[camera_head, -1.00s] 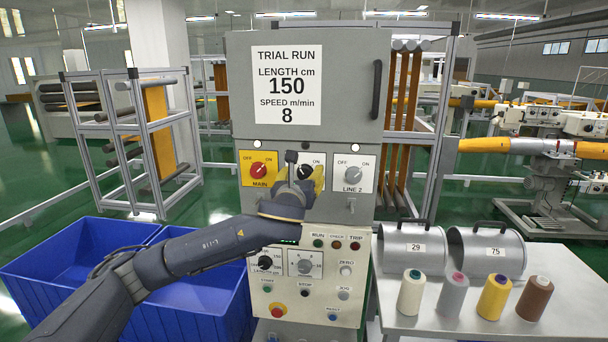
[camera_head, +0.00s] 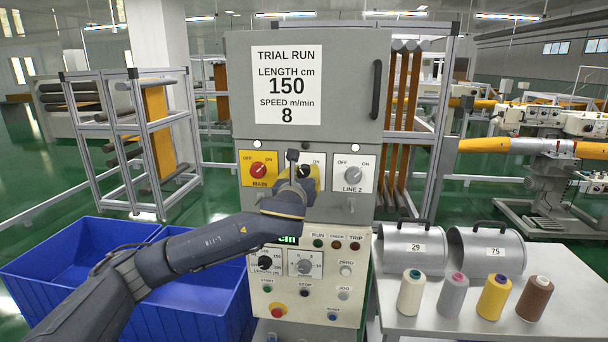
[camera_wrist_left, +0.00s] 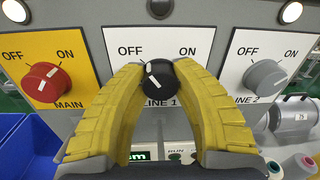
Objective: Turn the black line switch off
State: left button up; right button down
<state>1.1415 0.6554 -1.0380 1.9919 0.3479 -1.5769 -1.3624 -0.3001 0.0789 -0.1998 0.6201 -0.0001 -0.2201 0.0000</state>
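The black line switch (camera_wrist_left: 160,80) sits on a white plate (camera_wrist_left: 195,42) marked OFF, ON and LINE 1, between the red and grey switches. Its white mark leans to the upper left, towards OFF. My left gripper (camera_wrist_left: 161,72) has its two yellow fingers around the knob, with the tips against its left and right sides. In the head view the left gripper (camera_head: 303,178) covers most of the switch. The round lamp (camera_wrist_left: 160,6) above this switch is dark. My right gripper is not in view.
The red MAIN switch (camera_wrist_left: 42,82) is close on the left, the grey LINE 2 switch (camera_wrist_left: 265,76) close on the right. White lamps above both are lit. Dials and push buttons lie below. Blue bins (camera_head: 150,310) stand left; a table (camera_head: 450,325) with thread cones stands right.

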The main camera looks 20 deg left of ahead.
pick_arm(q)
jog(key=shift+r, duration=0.1)
grip_shut()
jog(key=shift+n, duration=0.7)
jog(key=shift+a+n, duration=0.1)
jog(key=shift+n, duration=0.4)
jog(key=shift+r, duration=0.1)
jog(key=o, duration=1.1)
grip_release()
jog(key=shift+s+d, duration=0.2)
jog(key=shift+s, duration=1.8)
jog(key=shift+s+d, duration=0.25)
jog(key=shift+s, duration=1.75)
jog(key=shift+s+d, duration=0.2)
jog(key=shift+s, duration=1.8)
